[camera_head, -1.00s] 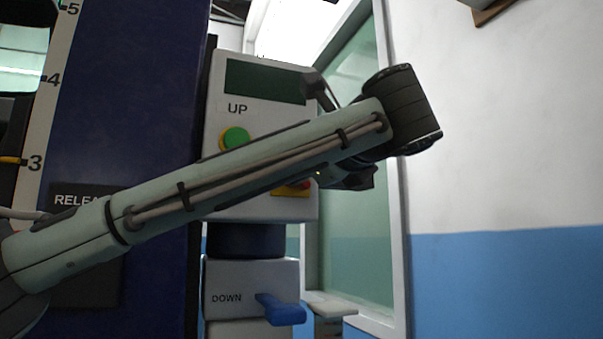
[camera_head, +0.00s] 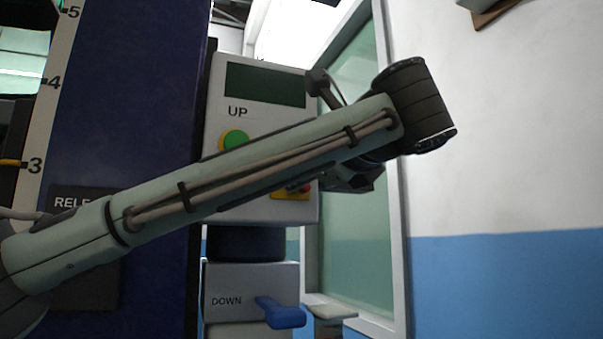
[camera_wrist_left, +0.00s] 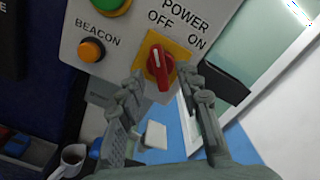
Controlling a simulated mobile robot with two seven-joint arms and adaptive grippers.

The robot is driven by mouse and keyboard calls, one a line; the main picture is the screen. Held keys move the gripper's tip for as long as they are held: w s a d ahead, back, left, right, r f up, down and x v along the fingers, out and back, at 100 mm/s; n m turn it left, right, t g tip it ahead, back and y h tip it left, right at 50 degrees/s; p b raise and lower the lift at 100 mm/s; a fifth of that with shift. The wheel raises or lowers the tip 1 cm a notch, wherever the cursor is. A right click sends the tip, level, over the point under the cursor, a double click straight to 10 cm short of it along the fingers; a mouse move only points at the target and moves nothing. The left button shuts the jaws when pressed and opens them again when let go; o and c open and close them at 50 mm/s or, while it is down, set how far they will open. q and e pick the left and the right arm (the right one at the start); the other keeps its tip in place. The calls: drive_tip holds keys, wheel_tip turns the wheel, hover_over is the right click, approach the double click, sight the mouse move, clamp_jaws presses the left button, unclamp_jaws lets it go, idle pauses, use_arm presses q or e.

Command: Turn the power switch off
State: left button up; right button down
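The power switch (camera_wrist_left: 160,66) is a red knob on a yellow square plate. In the left wrist view its long handle stands nearly upright, and the end with the white mark points up toward the OFF label (camera_wrist_left: 160,18). The ON label (camera_wrist_left: 198,43) is to its right. In the head view my left arm crosses the panel, with the left gripper (camera_head: 345,178) right of the partly hidden switch (camera_head: 298,190). My right gripper is not in view.
The grey control panel (camera_head: 214,110) also carries a green UP button (camera_head: 234,139) and an orange BEACON button (camera_wrist_left: 92,50). A blue DOWN lever (camera_head: 280,312) sits below. A blue column stands left, and a window and wall are right.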

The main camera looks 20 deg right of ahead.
use_arm(q)
drive_tip(key=s, duration=1)
drive_tip(key=shift+s+d, duration=0.15)
drive_tip(key=shift+s, duration=0.15)
